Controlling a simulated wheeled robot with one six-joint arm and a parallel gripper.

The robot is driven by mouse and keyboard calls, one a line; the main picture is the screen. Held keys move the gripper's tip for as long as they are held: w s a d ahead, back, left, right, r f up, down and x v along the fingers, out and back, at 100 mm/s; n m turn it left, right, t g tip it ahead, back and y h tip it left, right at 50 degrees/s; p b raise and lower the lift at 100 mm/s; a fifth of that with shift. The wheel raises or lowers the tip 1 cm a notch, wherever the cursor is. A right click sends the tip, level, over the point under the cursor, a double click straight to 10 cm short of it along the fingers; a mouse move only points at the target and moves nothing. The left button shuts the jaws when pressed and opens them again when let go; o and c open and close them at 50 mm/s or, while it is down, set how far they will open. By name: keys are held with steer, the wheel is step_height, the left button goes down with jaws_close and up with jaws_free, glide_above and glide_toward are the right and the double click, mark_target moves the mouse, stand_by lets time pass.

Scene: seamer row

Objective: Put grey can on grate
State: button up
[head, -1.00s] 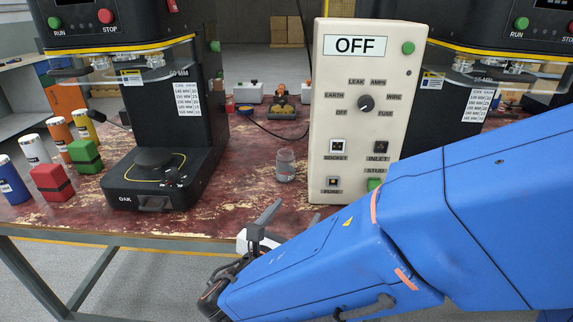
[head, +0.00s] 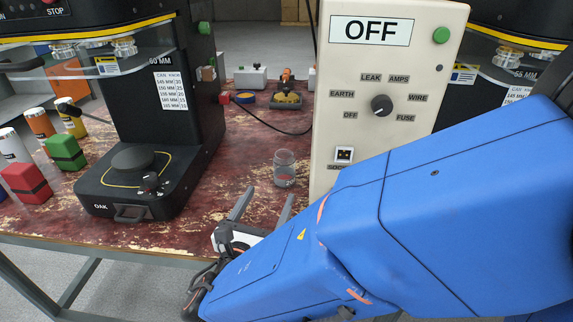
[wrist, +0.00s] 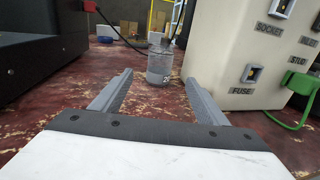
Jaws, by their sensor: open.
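The grey can (head: 284,168), a small translucent-looking cylinder with a printed mark near its base, stands upright on the worn red table. It also shows in the wrist view (wrist: 160,65), beyond and roughly between my fingertips. My gripper (head: 268,195) is open and empty at the table's front edge, short of the can and apart from it. In the wrist view its two grey fingers (wrist: 158,80) are spread low above the table. I cannot make out a grate in these views.
A black seamer (head: 125,188) stands left of the can. A cream tester box (head: 385,70) marked OFF stands close on the right; a green cable (wrist: 292,122) lies beside it. Red (head: 25,183) and green blocks (head: 66,152) and several coloured cans stand at the left.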

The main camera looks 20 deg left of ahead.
mark_target(281, 173)
steer(key=w, duration=1.1)
steer(key=shift+a, duration=0.2)
steer(key=shift+w+a+r, duration=0.1)
steer(key=shift+w+r, duration=0.05)
steer(key=shift+w, duration=1.45)
steer(key=shift+w+a+r, duration=0.1)
steer(key=shift+w+r, duration=0.05)
steer(key=shift+w, duration=1.4)
steer(key=c, duration=1.2)
steer(key=shift+r, duration=0.45)
steer(key=r, duration=0.1)
steer(key=s+r, duration=0.1)
steer(key=shift+r, duration=0.35)
steer(key=s, duration=1.1)
steer(key=s+d, duration=0.1)
steer(key=s, duration=0.5)
steer(key=shift+f, duration=0.1)
